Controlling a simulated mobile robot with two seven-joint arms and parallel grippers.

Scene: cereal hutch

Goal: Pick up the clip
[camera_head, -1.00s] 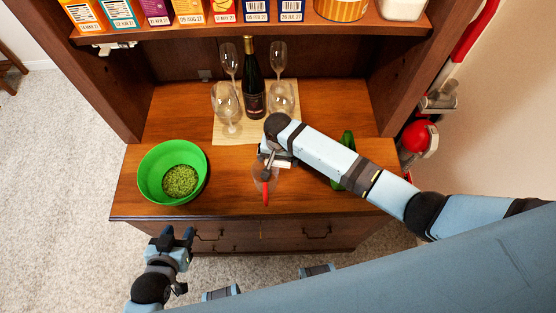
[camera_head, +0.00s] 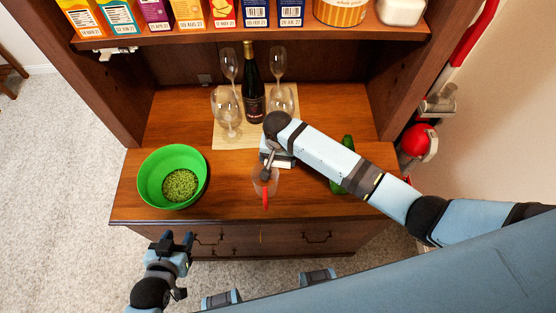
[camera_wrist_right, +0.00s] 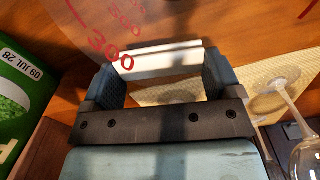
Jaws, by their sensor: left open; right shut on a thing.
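The clip (camera_wrist_right: 168,62) is a white bar held between the fingers of my right gripper (camera_wrist_right: 157,76) in the right wrist view. In the head view its white edge (camera_head: 284,163) shows beside the right gripper (camera_head: 274,156), which is low over the counter; most of it is hidden by my wrist. My right gripper is shut on it. I cannot tell whether the clip touches the counter. My left gripper (camera_head: 177,239) is open and empty, in front of the counter's front edge at lower left.
A clear measuring cup (camera_head: 259,186) with a red handle stands close by the right gripper. A green bowl (camera_head: 150,172) is at left. Wine glasses (camera_head: 227,108) and a bottle (camera_head: 254,97) stand behind. A green package (camera_head: 348,145) is partly behind my right arm.

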